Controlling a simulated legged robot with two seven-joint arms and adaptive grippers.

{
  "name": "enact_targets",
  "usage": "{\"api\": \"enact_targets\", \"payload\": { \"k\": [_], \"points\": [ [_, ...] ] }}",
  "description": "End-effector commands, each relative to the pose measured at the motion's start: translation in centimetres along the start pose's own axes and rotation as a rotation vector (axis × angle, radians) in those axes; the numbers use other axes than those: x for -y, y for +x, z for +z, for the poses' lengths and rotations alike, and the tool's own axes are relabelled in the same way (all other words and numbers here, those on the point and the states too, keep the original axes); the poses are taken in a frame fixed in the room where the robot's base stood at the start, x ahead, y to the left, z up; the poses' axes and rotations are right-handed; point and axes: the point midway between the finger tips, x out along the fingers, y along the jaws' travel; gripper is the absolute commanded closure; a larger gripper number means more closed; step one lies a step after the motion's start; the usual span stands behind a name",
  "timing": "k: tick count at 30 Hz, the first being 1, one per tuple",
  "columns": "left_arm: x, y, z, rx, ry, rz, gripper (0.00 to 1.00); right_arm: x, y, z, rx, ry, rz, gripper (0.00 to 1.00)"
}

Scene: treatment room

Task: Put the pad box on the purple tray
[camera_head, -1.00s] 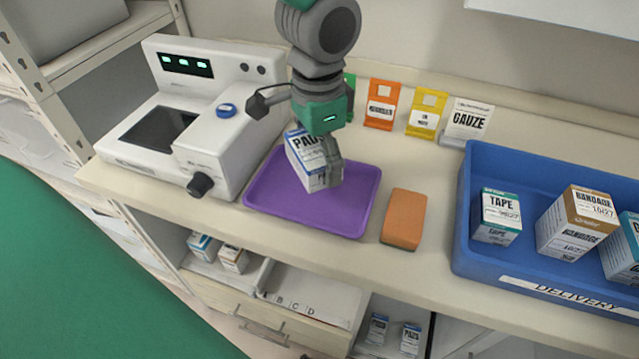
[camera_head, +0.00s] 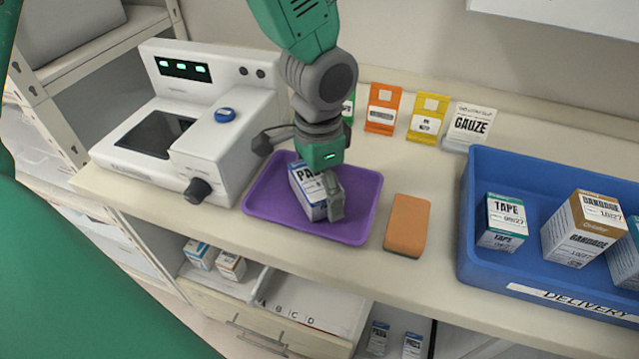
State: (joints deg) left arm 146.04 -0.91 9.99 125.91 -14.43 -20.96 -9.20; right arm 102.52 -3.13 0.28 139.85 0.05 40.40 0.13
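The pad box (camera_head: 307,192), white and blue with "PADS" lettering, is over the middle of the purple tray (camera_head: 264,204). Its lower end looks to be at the tray floor; I cannot tell whether it touches. My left gripper (camera_head: 331,196) reaches down from above and is closed around the box. One finger shows against its right side; the other is hidden behind the box. My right gripper is not in view.
A white analyser (camera_head: 215,150) stands left of the tray. An orange sponge (camera_head: 407,223) lies close to its right. A blue delivery bin (camera_head: 466,215) with boxes stands further right. The counter's front edge is near the tray.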

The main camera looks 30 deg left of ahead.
Motion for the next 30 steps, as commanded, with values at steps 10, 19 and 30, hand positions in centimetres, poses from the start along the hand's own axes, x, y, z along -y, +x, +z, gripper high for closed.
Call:
{"api": "enact_targets", "payload": {
  "k": [10,19,30],
  "points": [
    [-0.1,-0.9,-0.1,-0.001,0.0,-0.002,0.0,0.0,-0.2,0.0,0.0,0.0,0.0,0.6],
    [0.1,-7.0,-0.1,-0.006,-0.001,-0.001,0.0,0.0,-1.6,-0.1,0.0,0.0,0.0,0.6],
    [0.0,-12.0,-0.1,-0.001,0.001,-0.001,0.0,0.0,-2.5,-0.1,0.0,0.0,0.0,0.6]
  ]
}}
